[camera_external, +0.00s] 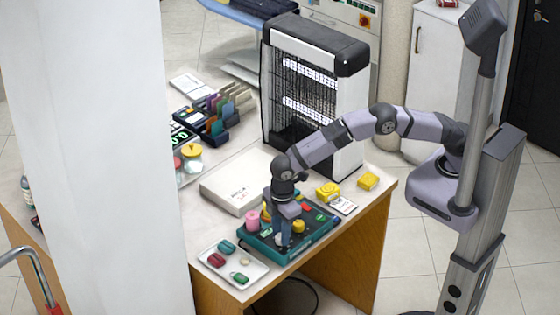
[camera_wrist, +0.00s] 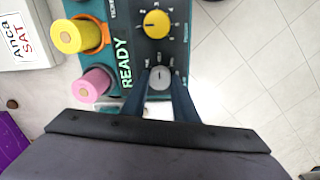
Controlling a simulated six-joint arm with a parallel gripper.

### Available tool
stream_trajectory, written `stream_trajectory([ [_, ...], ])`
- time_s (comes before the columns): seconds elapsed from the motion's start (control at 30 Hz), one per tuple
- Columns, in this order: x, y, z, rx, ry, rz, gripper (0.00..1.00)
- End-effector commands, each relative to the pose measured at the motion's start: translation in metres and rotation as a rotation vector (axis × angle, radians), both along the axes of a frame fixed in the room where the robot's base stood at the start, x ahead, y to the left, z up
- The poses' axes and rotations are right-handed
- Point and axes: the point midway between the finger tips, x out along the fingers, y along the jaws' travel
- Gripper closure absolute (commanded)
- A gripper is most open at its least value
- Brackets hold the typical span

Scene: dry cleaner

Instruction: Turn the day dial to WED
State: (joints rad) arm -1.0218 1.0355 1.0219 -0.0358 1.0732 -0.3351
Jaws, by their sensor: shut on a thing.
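A teal panel (camera_external: 268,249) lies near the front of the desk and carries the dials. In the wrist view a grey dial (camera_wrist: 160,79) with a pointer mark sits between the two fingers of my gripper (camera_wrist: 160,88), which is shut on it. A yellow dial (camera_wrist: 157,24) with small labels around it sits farther up the same panel; it also shows in the external view (camera_external: 299,226). My gripper points down at the panel (camera_external: 283,243).
A yellow spool (camera_wrist: 75,36) and a pink spool (camera_wrist: 92,84) stand beside the READY lettering. A white tray (camera_external: 228,280) with small items lies left of the panel, and a white box (camera_external: 235,178) behind it. Yellow blocks (camera_external: 367,180) lie right.

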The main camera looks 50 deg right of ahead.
Motion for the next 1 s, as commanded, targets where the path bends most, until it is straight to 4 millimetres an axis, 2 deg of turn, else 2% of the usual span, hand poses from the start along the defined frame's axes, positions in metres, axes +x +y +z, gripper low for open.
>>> stream_trajectory([
  [0.1, 0.001, 0.0, 0.001, 0.001, -0.001, 0.001, 0.96],
  [0.13, 0.001, 0.0, 0.001, 0.001, -0.001, 0.001, 0.67],
  [0.2, 0.001, 0.0, 0.001, 0.001, -0.001, 0.001, 0.55],
  [0.57, 0.0, 0.0, 0.003, 0.002, -0.001, 0.001, 0.55],
  [0.73, 0.0, 0.001, 0.018, 0.003, -0.003, 0.001, 0.55],
  [1.0, -0.001, 0.001, 0.055, 0.003, -0.003, 0.001, 0.55],
])
